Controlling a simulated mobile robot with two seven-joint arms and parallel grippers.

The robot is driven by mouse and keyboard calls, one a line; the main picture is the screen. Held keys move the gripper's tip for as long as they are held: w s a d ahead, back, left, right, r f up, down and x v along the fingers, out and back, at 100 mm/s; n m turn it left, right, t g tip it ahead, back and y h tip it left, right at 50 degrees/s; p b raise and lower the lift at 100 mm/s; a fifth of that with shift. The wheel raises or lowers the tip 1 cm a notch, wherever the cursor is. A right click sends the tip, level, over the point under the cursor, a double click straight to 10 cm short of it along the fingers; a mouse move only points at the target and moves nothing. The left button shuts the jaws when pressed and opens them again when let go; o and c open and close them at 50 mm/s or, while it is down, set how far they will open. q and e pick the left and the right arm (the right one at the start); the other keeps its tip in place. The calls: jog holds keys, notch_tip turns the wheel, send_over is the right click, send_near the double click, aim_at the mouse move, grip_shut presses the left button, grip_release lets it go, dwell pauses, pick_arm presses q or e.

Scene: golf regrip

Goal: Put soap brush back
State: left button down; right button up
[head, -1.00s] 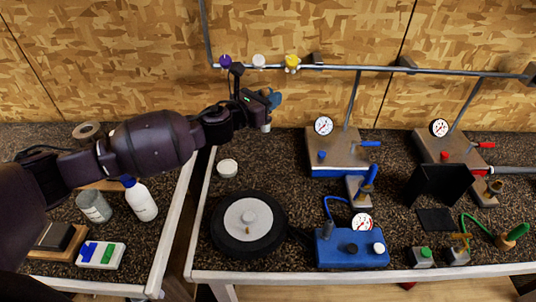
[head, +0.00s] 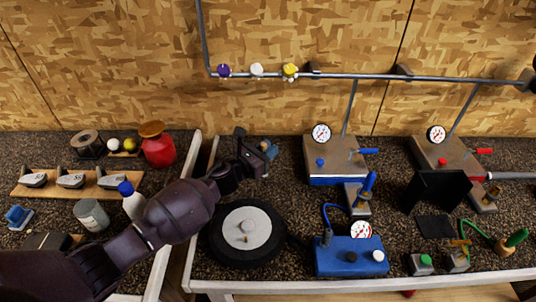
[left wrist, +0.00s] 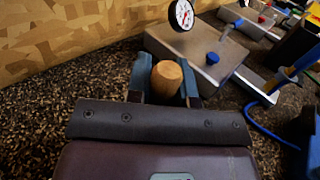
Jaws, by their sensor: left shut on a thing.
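My left gripper (head: 268,151) is low over the right-hand bench, between the black wheel and the steel gauge block. In the left wrist view its blue fingers (left wrist: 167,80) are shut on a rounded wooden piece (left wrist: 166,77), which looks like the soap brush's handle. The brush's bristles are hidden. Whether the brush touches the bench cannot be told. My right gripper is not in view.
A black wheel with a pale disc (head: 243,228) lies in front of the gripper. The gauge block (head: 334,158) stands to its right, a blue gauge box (head: 350,256) nearer. A wall pipe (head: 380,76) runs behind. A gap separates the left bench, with club heads (head: 70,181) and a red can (head: 158,150).

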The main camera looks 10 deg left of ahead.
pick_arm(q)
jog(key=shift+f, duration=0.95)
jog(key=shift+f, duration=0.25)
jog(key=c, duration=1)
grip_release()
jog(key=shift+r, duration=0.1)
